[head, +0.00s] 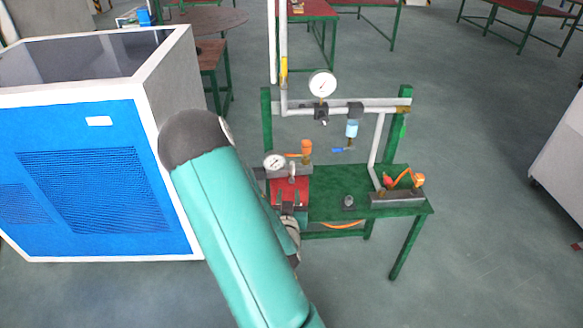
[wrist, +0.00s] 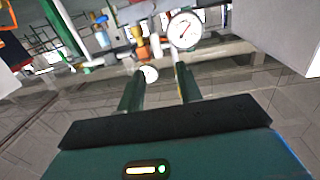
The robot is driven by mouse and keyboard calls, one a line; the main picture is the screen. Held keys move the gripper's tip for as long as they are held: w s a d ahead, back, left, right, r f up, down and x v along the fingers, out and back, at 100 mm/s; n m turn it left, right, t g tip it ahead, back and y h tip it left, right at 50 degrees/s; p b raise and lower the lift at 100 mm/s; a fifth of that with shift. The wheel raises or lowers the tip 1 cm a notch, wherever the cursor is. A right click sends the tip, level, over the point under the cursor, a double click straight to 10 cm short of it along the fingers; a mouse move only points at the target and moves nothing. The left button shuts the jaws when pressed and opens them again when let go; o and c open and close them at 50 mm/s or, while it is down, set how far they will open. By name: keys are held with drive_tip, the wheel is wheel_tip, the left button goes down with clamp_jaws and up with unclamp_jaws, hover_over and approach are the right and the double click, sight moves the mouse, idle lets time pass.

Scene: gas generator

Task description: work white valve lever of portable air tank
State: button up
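A red unit (head: 289,192), which looks like the portable air tank, sits at the left end of the green bench (head: 335,207). A round white gauge (head: 274,161) and an orange fitting (head: 306,148) show by it. A small pale part (head: 292,172) stands over the red unit; I cannot tell if it is the white lever. My gripper (wrist: 160,73) shows in the wrist view with its two fingers apart and nothing clearly held. In the head view my arm hides part of the unit.
A pipe frame with a larger gauge (head: 322,84) and a blue-handled valve (head: 343,149) rises behind the bench. An orange hose fitting (head: 404,179) is at its right end. A blue-and-white cabinet (head: 88,160) stands left. Floor right of the bench is clear.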

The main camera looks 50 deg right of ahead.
sight(292, 169)
drive_tip(key=x, duration=1.3)
drive_tip(key=shift+d+r, duration=0.25)
drive_tip(key=shift+d, duration=0.2)
drive_tip(key=shift+c, duration=0.2)
clamp_jaws()
